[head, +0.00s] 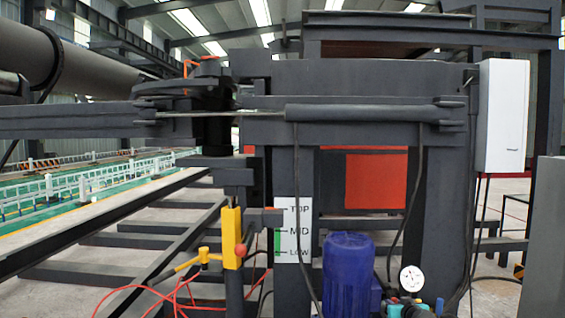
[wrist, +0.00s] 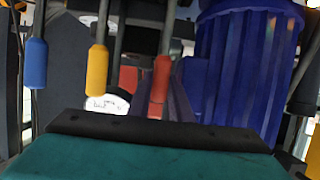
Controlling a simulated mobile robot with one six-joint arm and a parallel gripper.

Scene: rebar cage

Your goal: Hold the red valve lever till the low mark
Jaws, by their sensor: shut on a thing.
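In the wrist view, the red valve lever (wrist: 161,78) hangs near the middle, with a red grip on a thin dark rod. My gripper (wrist: 164,104) is shut on it; the dark fingers show only partly around the lower grip. A yellow lever (wrist: 97,70) and a blue lever (wrist: 36,64) stand apart to the left. In the head view, a white scale plate (head: 304,228) reads TOP, MID and LOW. A green band (head: 277,242) lies at its left edge, between MID and LOW. An orange pointer (head: 271,210) sits near TOP. My gripper is not clearly visible there.
A ribbed blue motor (head: 350,275) stands beside the levers and fills the right of the wrist view (wrist: 245,70). A round pressure gauge (head: 411,278) is close to it. Dark hoses and frame posts surround the spot. A yellow post (head: 232,237) stands left of the scale.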

